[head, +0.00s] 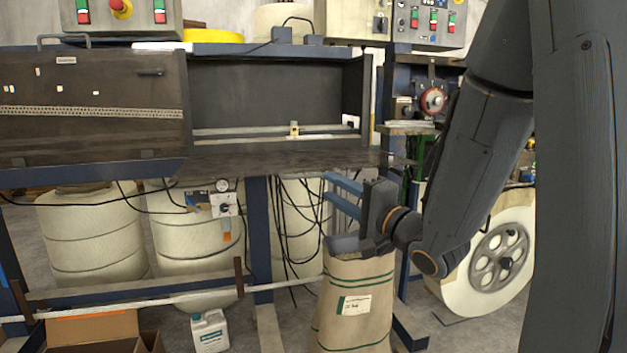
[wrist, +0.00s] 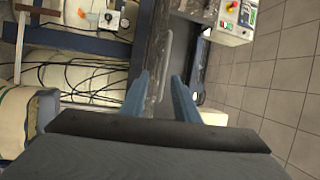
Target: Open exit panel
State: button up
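The right-hand dark panel (head: 285,162) appears lowered, seen nearly edge-on beneath an open black compartment (head: 265,95). In the wrist view the dark panel (wrist: 151,48) carries a pale bar handle (wrist: 164,62). My gripper (head: 330,187) is just below and in front of the panel's right part, fingers pointing left. In the wrist view my gripper (wrist: 161,75) has its two blue fingers apart with nothing held between them. The handle's lower end is near the gap between the fingertips; whether they touch it I cannot tell.
A second dark panel (head: 90,105) at left is closed. A paper sack (head: 355,300) stands below my gripper, with white drums (head: 90,240) to the left and a large white roll (head: 490,265) to the right. Cables (head: 285,235) hang under the machine.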

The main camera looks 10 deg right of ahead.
aim_at(316, 176)
jog(key=shift+y, duration=0.3)
jog(key=x, duration=0.7)
jog(key=shift+w+a+r, duration=0.2)
jog(key=shift+a+r, duration=0.05)
jog(key=shift+r, duration=0.05)
grip_shut()
